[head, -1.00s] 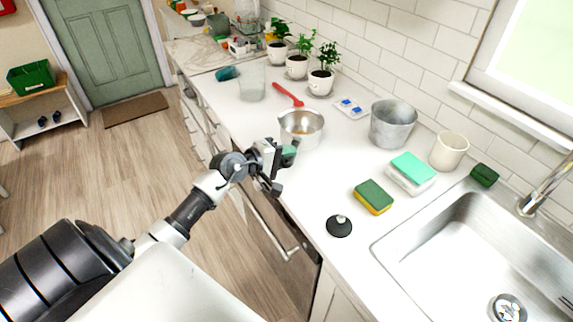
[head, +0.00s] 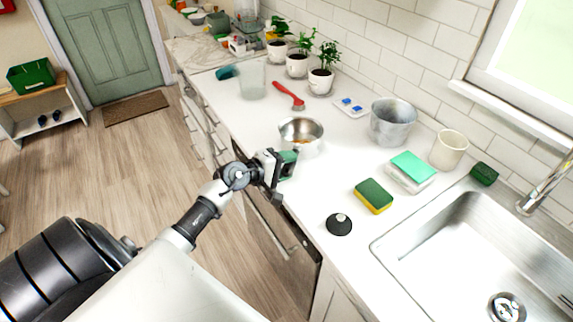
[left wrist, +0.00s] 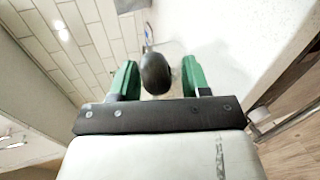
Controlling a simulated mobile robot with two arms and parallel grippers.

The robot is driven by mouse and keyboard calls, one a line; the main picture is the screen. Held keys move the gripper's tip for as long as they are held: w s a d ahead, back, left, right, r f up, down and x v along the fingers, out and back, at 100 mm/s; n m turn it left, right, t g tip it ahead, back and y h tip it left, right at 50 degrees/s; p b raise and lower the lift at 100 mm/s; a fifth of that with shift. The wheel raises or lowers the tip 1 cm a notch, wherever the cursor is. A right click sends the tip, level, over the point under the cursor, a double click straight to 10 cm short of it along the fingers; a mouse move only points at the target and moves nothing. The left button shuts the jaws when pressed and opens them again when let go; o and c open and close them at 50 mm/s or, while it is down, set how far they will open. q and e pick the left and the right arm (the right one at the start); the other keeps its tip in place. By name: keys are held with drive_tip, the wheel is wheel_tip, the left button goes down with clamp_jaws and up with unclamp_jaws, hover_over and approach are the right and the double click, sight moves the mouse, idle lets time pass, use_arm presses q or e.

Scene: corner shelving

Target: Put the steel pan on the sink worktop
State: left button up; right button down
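The steel pan (head: 301,130) stands upright on the white worktop (head: 300,215), left of the sink. My right gripper is not in view.
A black round stopper (head: 339,225), a green-yellow sponge (head: 374,196), a sponge stack (head: 412,170), a metal bucket (head: 393,122) and a cream cup (head: 448,150) stand between pan and sink (head: 470,260). A red brush (head: 289,95) lies behind the pan.

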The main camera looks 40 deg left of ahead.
use_arm(q)
drive_tip(key=shift+r, duration=0.1)
drive_tip(key=shift+s, duration=0.15)
drive_tip(key=shift+b+v, duration=2)
drive_tip(key=shift+v, duration=3.9)
wheel_tip(320, 180, down, 21)
drive_tip(key=s+a+n+y, duration=0.2)
drive_tip(key=a+n+y, duration=0.1)
drive_tip(key=n, duration=1.9)
drive_tip(key=s+d+f+n+g+y, duration=0.1)
drive_tip(key=s+d+f+n+y, duration=0.1)
drive_tip(key=s+f+n, duration=0.35)
drive_tip(key=s+d+f+n+g+y, duration=0.1)
drive_tip(key=s+f+n+g, duration=0.1)
drive_tip(key=f+n, duration=0.65)
drive_tip(key=s+d+f+n+g, duration=0.3)
drive_tip(key=s+d+f+n, duration=0.2)
drive_tip(key=s, duration=0.3)
drive_tip(key=s+d+f+n+g, duration=0.3)
drive_tip(key=s+d+f+n, duration=0.2)
drive_tip(key=s+f+n, duration=0.2)
drive_tip(key=s+d+f+n+g, duration=0.3)
drive_tip(key=s+d+f+n, duration=0.2)
drive_tip(key=s, duration=0.6)
drive_tip(key=shift+d+f+n+g+h, duration=0.3)
drive_tip(key=shift+f+n+h, duration=0.1)
drive_tip(key=shift+f+n, duration=0.55)
